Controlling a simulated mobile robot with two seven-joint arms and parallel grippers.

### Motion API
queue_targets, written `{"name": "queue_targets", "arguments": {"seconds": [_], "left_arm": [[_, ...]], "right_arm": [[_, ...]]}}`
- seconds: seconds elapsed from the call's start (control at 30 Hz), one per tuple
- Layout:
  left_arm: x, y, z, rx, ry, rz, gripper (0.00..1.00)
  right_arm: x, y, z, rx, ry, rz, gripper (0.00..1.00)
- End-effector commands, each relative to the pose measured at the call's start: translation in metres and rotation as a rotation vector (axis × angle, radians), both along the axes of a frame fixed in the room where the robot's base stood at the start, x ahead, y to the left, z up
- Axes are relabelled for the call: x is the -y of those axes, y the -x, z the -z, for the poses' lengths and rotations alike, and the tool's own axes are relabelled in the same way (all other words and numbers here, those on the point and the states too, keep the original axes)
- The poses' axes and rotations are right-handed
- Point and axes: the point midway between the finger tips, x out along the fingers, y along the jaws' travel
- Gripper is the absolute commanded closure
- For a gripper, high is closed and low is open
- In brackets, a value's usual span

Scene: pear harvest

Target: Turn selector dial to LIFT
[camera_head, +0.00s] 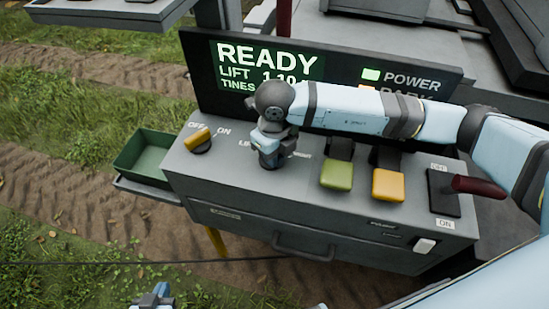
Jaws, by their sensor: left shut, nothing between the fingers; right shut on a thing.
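The control console (330,228) stands in the middle of the view. My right arm reaches in from the right, and my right gripper (268,160) points down onto the console top. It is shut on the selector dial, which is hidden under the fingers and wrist. A partly covered label beginning "LI" shows just left of the gripper, and another covered label shows to its right. Which way the dial points cannot be seen. My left gripper (155,297) is shut and empty at the bottom edge, low in front of the console and away from it.
The display (268,66) reads READY, LIFT 1.10 and TINES, partly covered by my arm. A yellow knob (198,138) marked OFF/ON is left of the gripper. A green paddle (337,175), yellow paddle (388,185) and red lever (478,184) are right. A green tray (148,158) sits left.

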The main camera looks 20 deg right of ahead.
Motion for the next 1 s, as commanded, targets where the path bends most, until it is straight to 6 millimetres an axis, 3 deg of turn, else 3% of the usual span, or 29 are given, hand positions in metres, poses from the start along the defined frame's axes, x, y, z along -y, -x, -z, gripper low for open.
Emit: {"name": "queue_targets", "arguments": {"seconds": [0.53, 0.57, 0.67, 1.0], "left_arm": [[-0.0036, 0.0026, 0.0095, -0.008, -0.007, -0.003, 1.00], [-0.0036, 0.0026, 0.0095, -0.008, -0.007, -0.003, 1.00], [-0.0037, 0.0025, 0.0094, -0.007, -0.007, -0.003, 1.00], [-0.0035, 0.0021, 0.0066, -0.006, -0.006, -0.003, 1.00]], "right_arm": [[0.0003, -0.0008, -0.0011, 0.002, -0.001, -0.031, 1.00], [0.0003, -0.0008, -0.0011, 0.002, -0.001, -0.031, 0.76], [0.0003, -0.0007, -0.0009, 0.002, -0.001, -0.031, 0.53], [0.0002, -0.0005, -0.0034, 0.001, 0.000, -0.030, 0.53]]}}
